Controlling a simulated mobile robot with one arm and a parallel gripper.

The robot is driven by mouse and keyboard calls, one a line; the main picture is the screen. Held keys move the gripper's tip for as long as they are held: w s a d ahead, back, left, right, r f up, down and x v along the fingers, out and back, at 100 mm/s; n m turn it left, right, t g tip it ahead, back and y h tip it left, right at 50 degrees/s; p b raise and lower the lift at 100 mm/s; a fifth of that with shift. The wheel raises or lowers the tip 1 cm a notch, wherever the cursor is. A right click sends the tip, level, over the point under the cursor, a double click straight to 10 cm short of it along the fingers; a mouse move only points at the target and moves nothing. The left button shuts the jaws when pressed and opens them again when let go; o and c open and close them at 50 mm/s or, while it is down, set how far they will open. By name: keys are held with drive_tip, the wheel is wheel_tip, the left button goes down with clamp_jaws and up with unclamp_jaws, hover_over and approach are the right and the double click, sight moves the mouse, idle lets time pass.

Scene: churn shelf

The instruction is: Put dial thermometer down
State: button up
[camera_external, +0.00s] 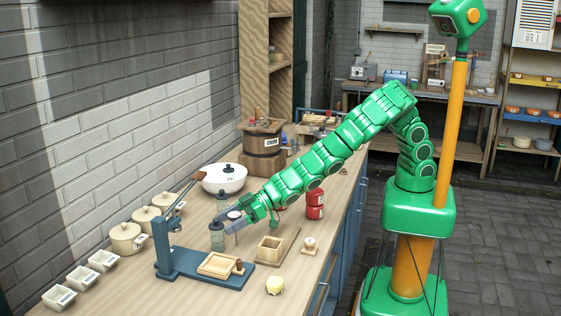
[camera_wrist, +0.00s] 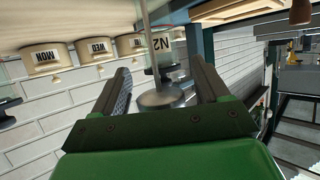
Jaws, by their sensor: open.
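The dial thermometer (camera_wrist: 163,97) shows in the wrist view as a round grey metal head with a thin stem (camera_wrist: 147,25) running to the picture's top edge. That view is upside down, so the stem points down. My gripper (camera_wrist: 160,82) has one finger on each side of the head, with gaps visible on both sides. In the external view my gripper (camera_external: 231,222) is low over the bench, beside small greenish jars (camera_external: 217,240). The thermometer is hard to make out there. The stem's lower end is out of the wrist view, so I cannot tell what it rests in.
A blue-grey press stand (camera_external: 205,270) with a wooden frame is in front. Lidded cream pots (camera_external: 126,239) and small white trays (camera_external: 57,297) line the wall.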

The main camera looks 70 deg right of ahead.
drive_tip(key=v, duration=1.2)
idle(0.6)
